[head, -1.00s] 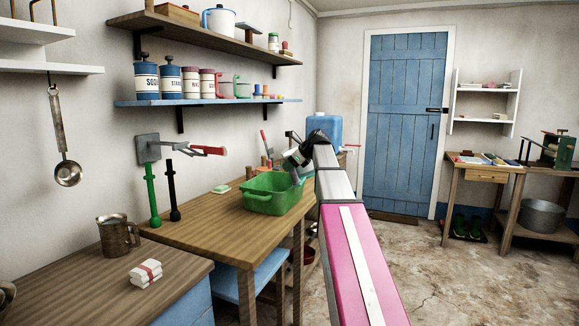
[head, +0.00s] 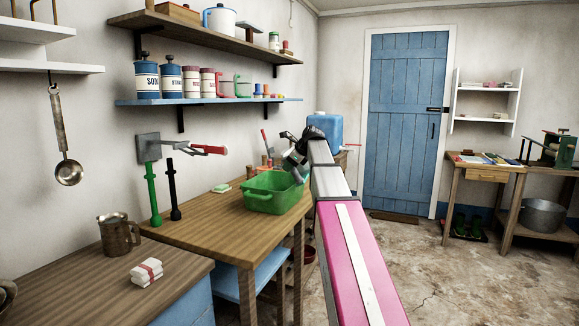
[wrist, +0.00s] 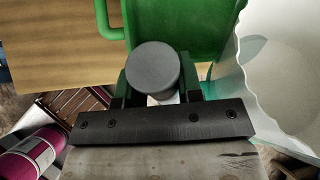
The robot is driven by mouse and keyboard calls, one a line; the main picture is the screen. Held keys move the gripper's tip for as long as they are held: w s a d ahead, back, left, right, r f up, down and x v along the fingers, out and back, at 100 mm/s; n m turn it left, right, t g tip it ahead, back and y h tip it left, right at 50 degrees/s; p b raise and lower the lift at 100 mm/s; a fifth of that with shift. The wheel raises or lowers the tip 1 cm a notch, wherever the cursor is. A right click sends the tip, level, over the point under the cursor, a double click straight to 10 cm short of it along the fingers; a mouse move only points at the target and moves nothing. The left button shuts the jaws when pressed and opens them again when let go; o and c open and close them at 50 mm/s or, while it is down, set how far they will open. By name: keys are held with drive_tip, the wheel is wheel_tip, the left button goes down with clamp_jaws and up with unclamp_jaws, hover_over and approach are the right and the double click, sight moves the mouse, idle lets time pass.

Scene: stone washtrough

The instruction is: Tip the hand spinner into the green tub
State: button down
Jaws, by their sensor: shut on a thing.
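The green tub (head: 262,200) stands upright on the far end of the wooden table in the head view. In the wrist view its wall and handle (wrist: 105,22) fill the top middle. My gripper (head: 297,163) is above the tub's right end, tilted. In the wrist view my gripper (wrist: 158,78) is shut around a grey round-ended piece, which I take to be part of the hand spinner (wrist: 153,68). Most of the spinner is hidden behind this piece and the gripper, so I cannot tell its full tilt or contents.
A pale scalloped-edged thing (wrist: 262,95) lies right of the gripper in the wrist view; I cannot tell what it is. A green and a black post stand by the wall bracket (head: 149,147). A blue container (head: 325,130) stands behind. Open floor lies right.

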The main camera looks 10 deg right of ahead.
idle(0.4)
drive_tip(key=shift+a+f+n+h, duration=0.15)
drive_tip(key=shift+f+n+h, duration=0.15)
drive_tip(key=shift+h, duration=0.6)
drive_tip(key=shift+w+a+f+g+h, duration=0.15)
drive_tip(key=shift+f+h, duration=0.1)
drive_tip(key=shift+h, duration=0.25)
drive_tip(key=shift+s+a+f+g+h, duration=0.15)
drive_tip(key=shift+f+h, duration=0.1)
drive_tip(key=shift+h, duration=0.25)
drive_tip(key=shift+w+f, duration=0.1)
drive_tip(key=shift+f+h, duration=0.1)
drive_tip(key=shift+h, duration=0.2)
drive_tip(key=shift+f+n+h, duration=0.4)
drive_tip(key=shift+h, duration=0.3)
idle(0.4)
